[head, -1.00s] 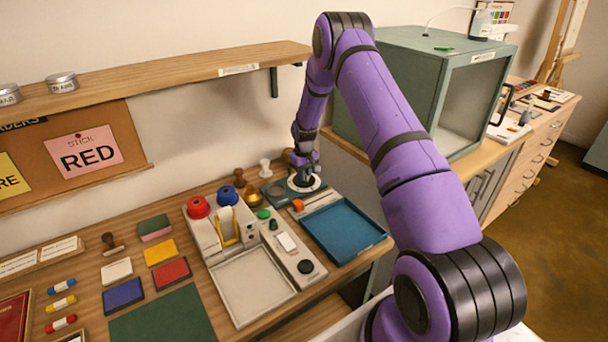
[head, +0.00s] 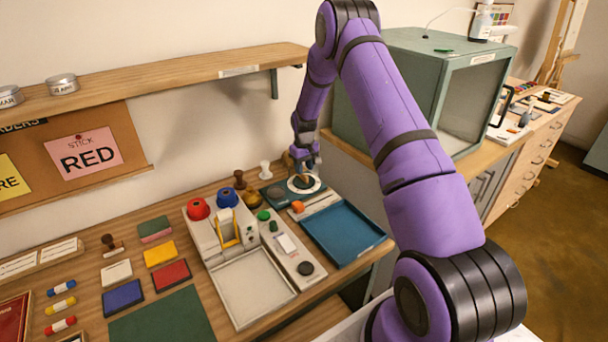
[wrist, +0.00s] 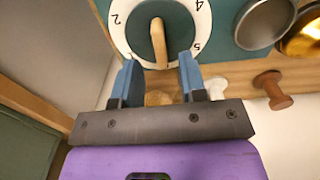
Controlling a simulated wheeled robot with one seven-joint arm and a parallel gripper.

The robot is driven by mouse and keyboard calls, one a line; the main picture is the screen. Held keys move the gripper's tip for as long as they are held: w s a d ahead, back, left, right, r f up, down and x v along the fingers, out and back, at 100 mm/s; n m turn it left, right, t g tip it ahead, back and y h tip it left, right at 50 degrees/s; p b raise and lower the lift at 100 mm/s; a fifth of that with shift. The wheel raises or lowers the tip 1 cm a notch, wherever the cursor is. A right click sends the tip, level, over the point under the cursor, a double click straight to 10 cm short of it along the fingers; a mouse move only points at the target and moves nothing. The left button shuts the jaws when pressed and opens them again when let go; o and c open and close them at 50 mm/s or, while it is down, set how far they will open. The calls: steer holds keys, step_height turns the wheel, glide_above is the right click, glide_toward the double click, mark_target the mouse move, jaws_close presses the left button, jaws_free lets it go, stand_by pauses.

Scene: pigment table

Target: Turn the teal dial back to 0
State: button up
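The teal dial (head: 304,183) sits on a teal base at the back of the table, with a white number ring around it. In the wrist view the dial (wrist: 178,22) is at the top, partly cut off by the frame edge. Its wooden bar handle (wrist: 158,42) runs up and down the picture. The numbers 2, 4 and 5 show; I cannot read one at the handle's lower end. My gripper (wrist: 156,68) is open, its blue fingers apart on either side of the handle's lower end with nothing between them. In the head view my gripper (head: 306,166) is just above the dial.
A metal bowl (wrist: 264,22) and a brass bowl (wrist: 305,38) stand beside the dial. A wooden stamp (wrist: 272,88) and a white one (head: 265,169) stand near. A blue tray (head: 345,234) lies in front, and a green cabinet (head: 400,90) stands to the right.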

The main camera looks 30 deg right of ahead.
step_height(320, 180, up, 7)
stand_by(0.3)
stand_by(0.5)
